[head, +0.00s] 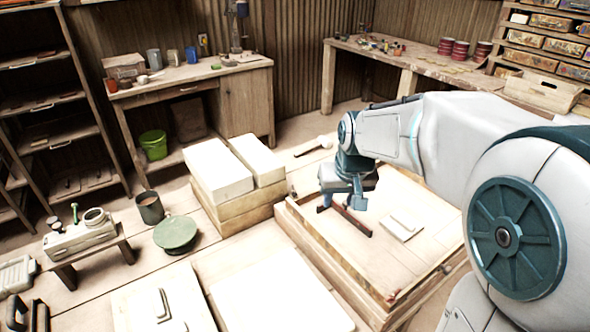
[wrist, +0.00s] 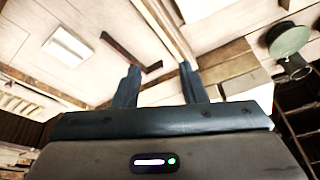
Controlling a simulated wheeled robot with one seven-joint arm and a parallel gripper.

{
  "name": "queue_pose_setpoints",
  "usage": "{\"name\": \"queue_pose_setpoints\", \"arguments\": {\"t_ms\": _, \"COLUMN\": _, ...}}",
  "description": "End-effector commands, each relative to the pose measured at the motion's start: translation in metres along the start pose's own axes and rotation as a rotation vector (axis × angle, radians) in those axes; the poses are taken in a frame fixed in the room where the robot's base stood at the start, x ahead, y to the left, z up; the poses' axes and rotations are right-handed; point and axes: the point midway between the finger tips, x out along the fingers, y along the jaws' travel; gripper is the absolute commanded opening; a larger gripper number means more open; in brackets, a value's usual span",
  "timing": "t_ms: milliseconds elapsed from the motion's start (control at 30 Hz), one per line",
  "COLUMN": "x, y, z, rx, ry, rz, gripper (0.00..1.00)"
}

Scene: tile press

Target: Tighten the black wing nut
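My gripper (head: 345,198) is above the low wooden frame (head: 335,262) at the centre right of the head view. In the wrist view my gripper (wrist: 160,72) has its two fingers apart with nothing between them. A dark L-shaped bar (head: 352,220) lies on the pale board inside the frame, just below and beside my gripper; it also shows beyond the fingers in the wrist view (wrist: 125,50). I cannot make out a black wing nut in either view.
A pale block (head: 403,227) lies on the board right of the bar. White slabs (head: 220,170) on wood stand left of the frame. A green round lid (head: 176,233) and dark pot (head: 149,207) stand farther left. Benches line the back walls.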

Motion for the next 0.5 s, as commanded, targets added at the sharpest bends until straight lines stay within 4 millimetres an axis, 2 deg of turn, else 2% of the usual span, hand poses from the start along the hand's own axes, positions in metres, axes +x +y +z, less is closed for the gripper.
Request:
{"name": "queue_pose_setpoints", "arguments": {"t_ms": 33, "x": 0.005, "y": -0.006, "z": -0.023, "rx": -0.013, "ry": 0.001, "rz": -0.003, "gripper": 0.38}}
{"name": "queue_pose_setpoints", "arguments": {"t_ms": 200, "x": 0.036, "y": -0.025, "z": -0.087, "rx": -0.055, "ry": 0.027, "rz": -0.01, "gripper": 0.38}}
{"name": "queue_pose_setpoints", "arguments": {"t_ms": 300, "x": 0.056, "y": -0.037, "z": -0.117, "rx": -0.079, "ry": 0.042, "rz": -0.011, "gripper": 0.38}}
{"name": "queue_pose_setpoints", "arguments": {"t_ms": 500, "x": 0.088, "y": -0.055, "z": -0.153, "rx": -0.114, "ry": 0.063, "rz": -0.012, "gripper": 0.38}}
